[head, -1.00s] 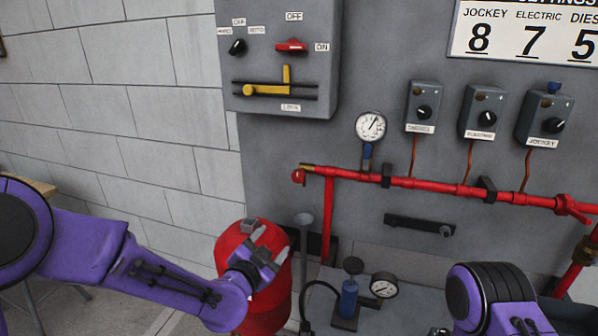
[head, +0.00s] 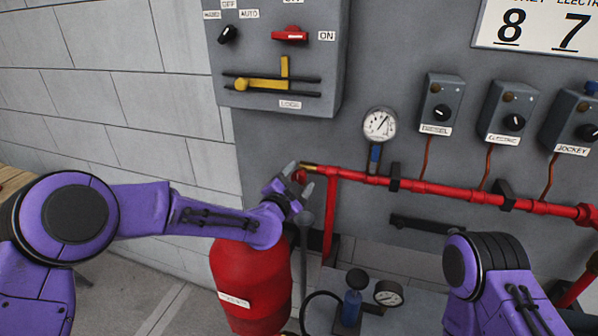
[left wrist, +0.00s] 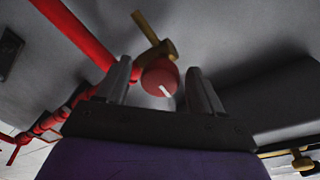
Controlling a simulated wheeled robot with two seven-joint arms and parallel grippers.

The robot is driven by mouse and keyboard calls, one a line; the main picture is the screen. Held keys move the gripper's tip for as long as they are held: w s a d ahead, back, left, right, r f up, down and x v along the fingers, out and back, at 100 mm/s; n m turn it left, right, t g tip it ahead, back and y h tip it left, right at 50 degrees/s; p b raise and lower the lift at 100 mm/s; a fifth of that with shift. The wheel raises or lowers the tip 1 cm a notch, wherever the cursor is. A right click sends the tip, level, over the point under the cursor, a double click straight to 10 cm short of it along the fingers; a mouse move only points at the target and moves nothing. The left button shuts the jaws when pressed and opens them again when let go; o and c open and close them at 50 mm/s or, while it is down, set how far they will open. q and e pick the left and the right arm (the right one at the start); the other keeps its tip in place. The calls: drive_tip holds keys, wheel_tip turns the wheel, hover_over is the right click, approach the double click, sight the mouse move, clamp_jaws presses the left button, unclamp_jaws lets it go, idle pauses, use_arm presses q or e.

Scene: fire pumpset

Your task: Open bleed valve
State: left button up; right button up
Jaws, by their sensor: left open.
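The bleed valve is a round red knob with a white mark (left wrist: 160,77) on a brass fitting (left wrist: 155,50), at the left end of the red pipe (head: 430,188). In the head view the knob (head: 300,175) is partly hidden by my left gripper (head: 299,179). My left gripper is open, with its fingers on either side of the knob. The left wrist view shows the knob between the fingertips (left wrist: 157,70), with gaps visible on both sides. My right arm is at the lower right; its gripper is out of view.
A red tank (head: 250,280) stands below my left forearm. A pressure gauge (head: 380,124) sits above the pipe. A grey panel (head: 330,60) with a yellow lever (head: 265,83) is above. A blue hand pump (head: 352,300) with a gauge (head: 388,293) is below.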

use_arm(q)
drive_tip(key=shift+w+d, duration=0.15)
drive_tip(key=shift+w, duration=0.2)
drive_tip(key=shift+r, duration=0.1)
drive_tip(key=shift+s, duration=0.1)
drive_tip(key=c, duration=1)
drive_tip(key=shift+c, duration=0.2)
